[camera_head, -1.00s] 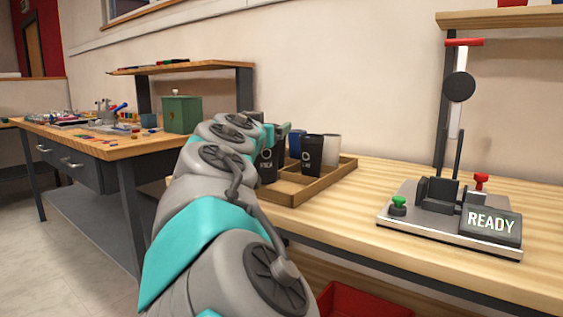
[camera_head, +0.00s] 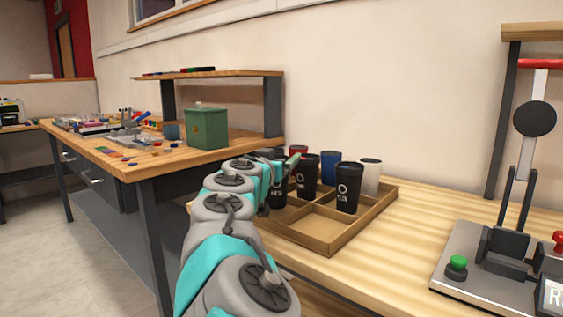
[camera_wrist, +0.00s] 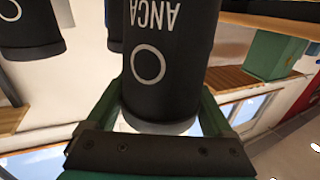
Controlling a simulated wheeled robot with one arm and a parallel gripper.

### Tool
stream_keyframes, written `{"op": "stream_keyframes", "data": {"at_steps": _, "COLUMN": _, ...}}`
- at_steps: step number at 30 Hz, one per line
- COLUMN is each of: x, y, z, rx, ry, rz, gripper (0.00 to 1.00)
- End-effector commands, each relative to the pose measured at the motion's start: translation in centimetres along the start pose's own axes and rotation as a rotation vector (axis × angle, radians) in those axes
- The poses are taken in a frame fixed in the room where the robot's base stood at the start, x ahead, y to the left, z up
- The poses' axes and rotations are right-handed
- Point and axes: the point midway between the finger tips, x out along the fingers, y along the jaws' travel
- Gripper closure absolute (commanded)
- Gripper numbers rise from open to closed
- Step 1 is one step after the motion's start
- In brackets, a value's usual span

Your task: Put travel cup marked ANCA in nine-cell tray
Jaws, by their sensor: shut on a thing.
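The black travel cup marked ANCA (camera_wrist: 165,60) fills the middle of the wrist view, with a white ring under its name. My gripper (camera_wrist: 160,110) is shut on it, a green finger on each side. In the head view my gripper (camera_head: 281,163) is at the left part of the nine-cell tray (camera_head: 345,240), around a dark cup (camera_head: 278,190) partly hidden by my arm. The wooden tray has bare cells at its front. I cannot tell whether the held cup touches the tray floor.
Two more black cups (camera_head: 306,178) (camera_head: 348,190), a blue cup (camera_head: 330,165), a white cup (camera_head: 370,177) and a red one (camera_head: 298,150) stand close to my gripper. The laser marker (camera_head: 490,255) is at the right. A green box (camera_head: 207,128) stands on the left bench.

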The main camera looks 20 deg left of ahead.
Motion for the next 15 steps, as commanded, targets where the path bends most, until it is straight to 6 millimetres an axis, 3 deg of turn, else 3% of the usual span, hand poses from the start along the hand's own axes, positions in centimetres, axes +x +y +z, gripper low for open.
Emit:
{"op": "stream_keyframes", "data": {"at_steps": 5, "x": 0.1, "y": -0.4, "z": 1.9, "rx": -0.001, "ry": -0.001, "rz": 0.001, "gripper": 0.36}}
{"op": "stream_keyframes", "data": {"at_steps": 15, "x": 0.1, "y": -0.5, "z": 2.1, "rx": 0.0, "ry": 0.0, "rz": 0.0, "gripper": 0.36}}
